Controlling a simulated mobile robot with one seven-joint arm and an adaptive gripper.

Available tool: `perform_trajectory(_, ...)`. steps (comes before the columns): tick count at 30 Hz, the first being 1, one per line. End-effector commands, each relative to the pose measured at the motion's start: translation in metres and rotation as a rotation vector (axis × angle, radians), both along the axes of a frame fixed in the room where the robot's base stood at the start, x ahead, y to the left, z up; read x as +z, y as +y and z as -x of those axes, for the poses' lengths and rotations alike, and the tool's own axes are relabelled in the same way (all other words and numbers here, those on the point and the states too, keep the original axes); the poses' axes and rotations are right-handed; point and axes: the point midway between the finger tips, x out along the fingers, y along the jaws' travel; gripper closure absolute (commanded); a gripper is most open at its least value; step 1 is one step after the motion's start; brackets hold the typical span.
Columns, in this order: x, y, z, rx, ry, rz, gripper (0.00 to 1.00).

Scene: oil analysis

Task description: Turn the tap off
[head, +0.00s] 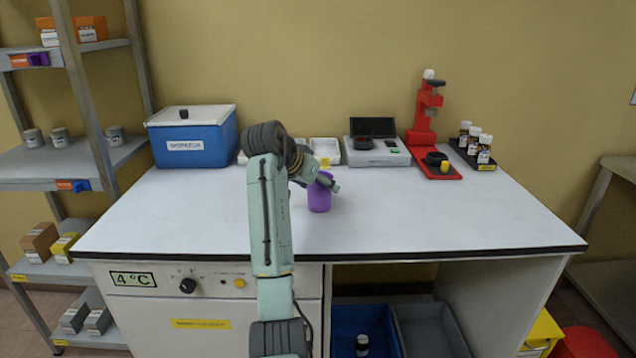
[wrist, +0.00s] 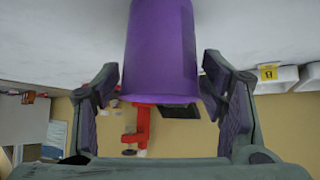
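No part is plainly recognisable as a tap. A red stand (head: 424,115) with a black part near its top and a white cap stands at the back right of the bench; it shows upside down in the wrist view (wrist: 143,125). My gripper (head: 328,184) is at a purple cup (head: 319,198) standing on the bench. In the wrist view, the cup (wrist: 160,50) lies between my two spread fingers, with narrow gaps visible beside it. The gripper looks open, and firm contact is not visible. My arm hides some of the bench behind it.
A blue cooler box (head: 193,140) stands at the back left. A scale-like device (head: 376,152) and dark bottles (head: 472,142) are along the back. A black knob (head: 188,285) is on the bench front. The bench top (head: 450,220) is clear at the front right.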

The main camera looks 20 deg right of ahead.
Motion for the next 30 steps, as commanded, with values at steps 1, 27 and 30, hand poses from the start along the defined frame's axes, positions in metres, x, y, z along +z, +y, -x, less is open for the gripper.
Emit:
perform_trajectory(1, 0.000, 0.000, 0.000, 0.000, 0.000, 0.000, 0.29)
perform_trajectory(27, 0.064, 0.052, 0.038, 0.003, -0.004, 0.001, 0.26)
perform_trajectory(30, 0.076, 0.062, 0.044, 0.005, -0.006, -0.002, 0.26)
